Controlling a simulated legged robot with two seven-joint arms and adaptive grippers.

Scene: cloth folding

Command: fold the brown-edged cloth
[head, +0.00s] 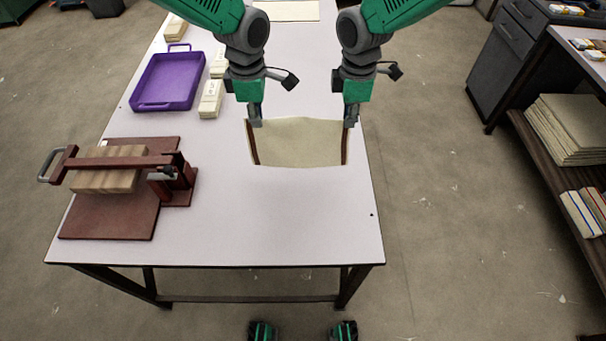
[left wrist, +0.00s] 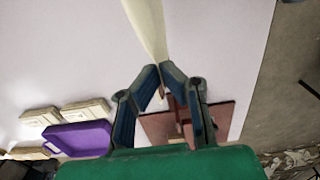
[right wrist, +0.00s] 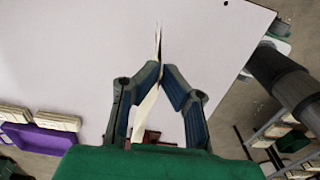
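The cream cloth (head: 297,143) with brown left and right edges is stretched between my two grippers over the middle of the table. My left gripper (head: 255,121) is shut on its upper left corner. My right gripper (head: 350,121) is shut on its upper right corner. In the left wrist view the cloth (left wrist: 147,28) runs away from the closed fingertips (left wrist: 161,70). In the right wrist view the cloth (right wrist: 148,104) shows nearly edge-on at the fingertips (right wrist: 162,70). The cloth appears to hang down; I cannot tell whether its lower edge touches the table.
On the table (head: 270,220), a dark red press with a wooden block (head: 105,180) stands at the left. A purple tray (head: 168,80) and several cream blocks (head: 211,98) lie behind it. The table front is clear. A shelf (head: 545,150) stands right.

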